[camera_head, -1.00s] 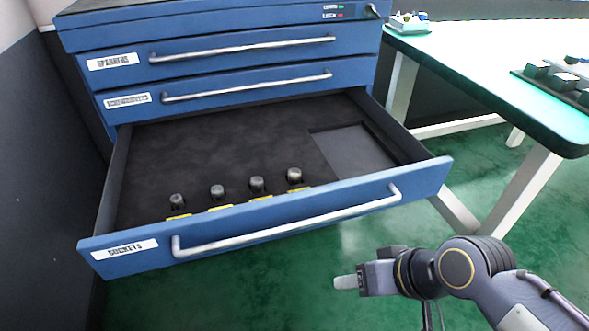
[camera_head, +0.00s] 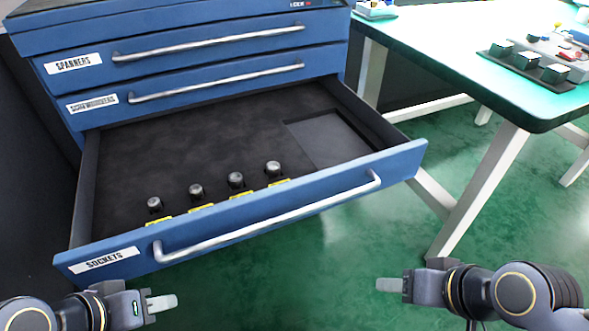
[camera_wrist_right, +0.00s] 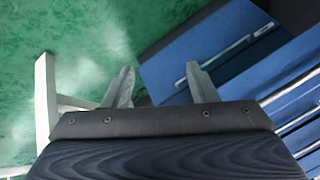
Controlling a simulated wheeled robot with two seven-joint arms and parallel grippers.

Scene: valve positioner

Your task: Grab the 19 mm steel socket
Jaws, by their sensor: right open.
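Several steel sockets stand upright in a row near the front of the open drawer (camera_head: 215,125) marked SOCKETS: one at the left (camera_head: 154,204), then one (camera_head: 196,191), one (camera_head: 236,180) and one at the right (camera_head: 273,168). Yellow labels lie in front of them; their sizes are too small to read. My left gripper (camera_head: 162,303) is below the drawer front in the head view; its jaw gap cannot be made out. My right gripper (camera_head: 390,285) is right of and below the drawer handle. In the right wrist view its two fingers (camera_wrist_right: 162,85) are apart with nothing between them.
The drawer front (camera_head: 250,215) with its long handle stands between my grippers and the sockets. An empty recess (camera_head: 330,138) is at the drawer's right. A green-topped table (camera_head: 450,70) with dark blocks stands at the right. Green floor is clear between.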

